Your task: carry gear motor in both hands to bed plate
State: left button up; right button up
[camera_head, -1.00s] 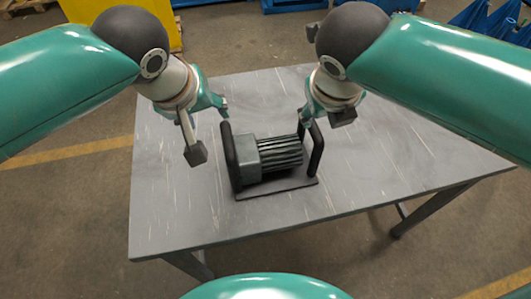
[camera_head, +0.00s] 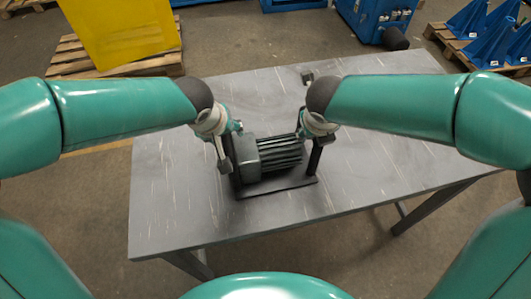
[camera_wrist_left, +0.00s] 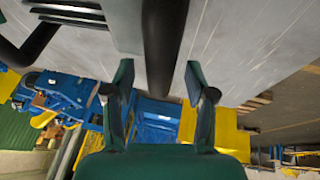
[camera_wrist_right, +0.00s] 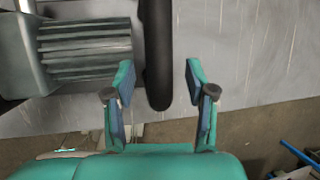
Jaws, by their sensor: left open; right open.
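The gear motor (camera_head: 270,158) is a dark ribbed motor with a grey gearbox on a flat base plate, with a black upright handle at each end. It sits on the grey table. My left gripper (camera_head: 231,150) is open at the left handle; in the left wrist view the black handle (camera_wrist_left: 164,50) stands between the open fingers (camera_wrist_left: 160,95). My right gripper (camera_head: 312,138) is open at the right handle; in the right wrist view the handle (camera_wrist_right: 157,60) reaches down between the open fingers (camera_wrist_right: 153,88). I do not make out the bed plate.
A yellow container (camera_head: 120,30) on a wooden pallet stands behind at the left. Blue machinery (camera_head: 378,18) and blue brackets (camera_head: 485,45) on pallets stand at the back right.

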pick_arm(q)
jog(key=shift+w+f, duration=0.2)
jog(key=shift+f, duration=0.3)
pick_arm(e)
jog(key=shift+w+f, duration=0.15)
jog(key=shift+f, duration=0.3)
pick_arm(q)
grip_shut()
pick_arm(e)
grip_shut()
pick_arm(q)
jog(key=shift+w+r, duration=0.2)
jog(key=shift+r, duration=0.1)
pick_arm(e)
jog(key=shift+w+r, duration=0.2)
jog(key=shift+r, duration=0.05)
